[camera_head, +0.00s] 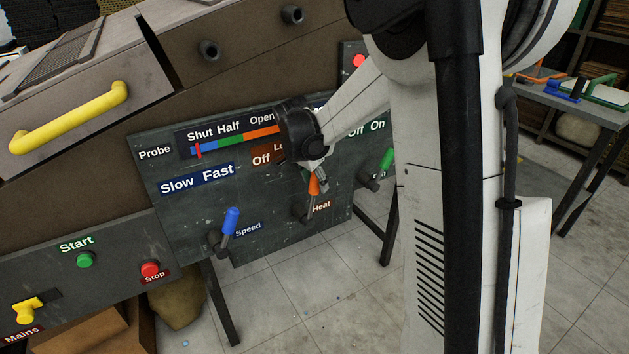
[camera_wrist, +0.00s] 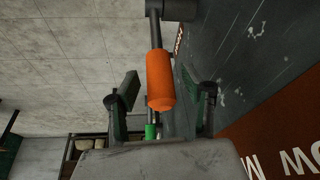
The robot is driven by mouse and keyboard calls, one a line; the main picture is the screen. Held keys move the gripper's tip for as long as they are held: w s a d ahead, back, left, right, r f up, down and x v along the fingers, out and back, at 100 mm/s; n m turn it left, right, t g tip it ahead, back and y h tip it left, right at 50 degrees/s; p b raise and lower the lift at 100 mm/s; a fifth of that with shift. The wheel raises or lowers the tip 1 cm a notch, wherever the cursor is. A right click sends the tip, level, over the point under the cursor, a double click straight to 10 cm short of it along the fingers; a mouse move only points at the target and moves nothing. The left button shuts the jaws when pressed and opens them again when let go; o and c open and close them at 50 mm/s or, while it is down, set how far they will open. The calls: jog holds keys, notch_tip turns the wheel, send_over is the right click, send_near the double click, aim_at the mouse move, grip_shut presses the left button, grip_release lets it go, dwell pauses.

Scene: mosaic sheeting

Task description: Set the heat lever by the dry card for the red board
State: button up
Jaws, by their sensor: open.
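The heat lever (camera_head: 314,185) has an orange handle and stands on the dark control panel (camera_head: 270,222) above the "Heat" label (camera_head: 321,206). My gripper (camera_head: 319,178) is at its upper end. In the wrist view the orange handle (camera_wrist: 160,78) lies between the two spread fingers of my gripper (camera_wrist: 164,90), with gaps visible on both sides. An orange plate above the lever reads "Off" (camera_head: 261,160) and the start of another word; my arm hides the rest. I cannot make out a dry card or a red board.
A blue speed lever (camera_head: 230,221) stands to the left and a green lever (camera_head: 386,160) to the right. Start (camera_head: 85,260) and stop (camera_head: 150,269) buttons and a yellow mains switch (camera_head: 28,309) are at lower left. A table (camera_head: 590,112) with coloured items stands at right.

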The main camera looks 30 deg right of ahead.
jog(key=shift+r, duration=0.1)
jog(key=v, duration=1.2)
jog(key=s+a+r+n+t+y+p, duration=0.1)
jog(key=s+a+r+n, duration=0.2)
jog(key=s, duration=0.4)
jog(key=s+a+r+n+t+y+p, duration=0.1)
jog(key=s+a+r+n+p, duration=0.1)
jog(key=s+r+n, duration=0.3)
jog(key=s+a+f+n+t, duration=0.1)
jog(key=s+a+f+n, duration=0.2)
jog(key=s, duration=0.4)
jog(key=s+a+f+n+t+y, duration=0.1)
jog(key=s+a+f+n+t, duration=0.1)
jog(key=s, duration=0.6)
jog(key=shift+a+f+n+y+b, duration=0.3)
jog(key=shift+a+f+n+b, duration=0.1)
jog(key=shift+f+n, duration=0.3)
